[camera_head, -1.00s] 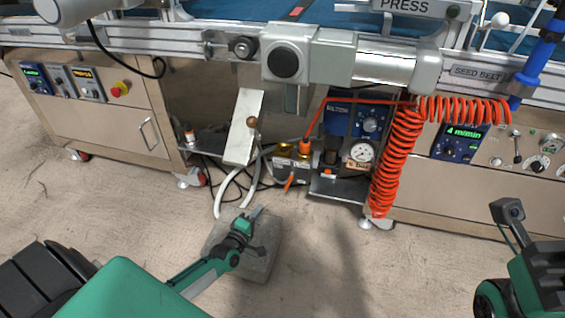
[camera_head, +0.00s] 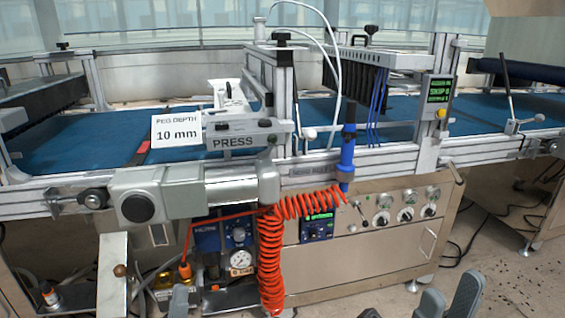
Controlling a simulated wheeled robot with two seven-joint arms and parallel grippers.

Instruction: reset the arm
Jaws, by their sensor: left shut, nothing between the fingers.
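The grey tip of my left gripper (camera_head: 180,299) shows at the bottom edge, left of centre, in front of the lower shelf of the machine. Its fingers are together with nothing between them. Grey rounded parts of my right gripper (camera_head: 448,302) rise from the bottom edge, right of centre, in front of the floor and the cabinet. Neither arm's links show.
The seeder's blue belt (camera_head: 75,140) runs across the picture behind a metal rail. A grey press unit (camera_head: 137,208), a coiled orange hose (camera_head: 270,255) and a control cabinet (camera_head: 375,240) face me. A white lever plate (camera_head: 112,275) stands at lower left. Open floor (camera_head: 510,285) lies at lower right.

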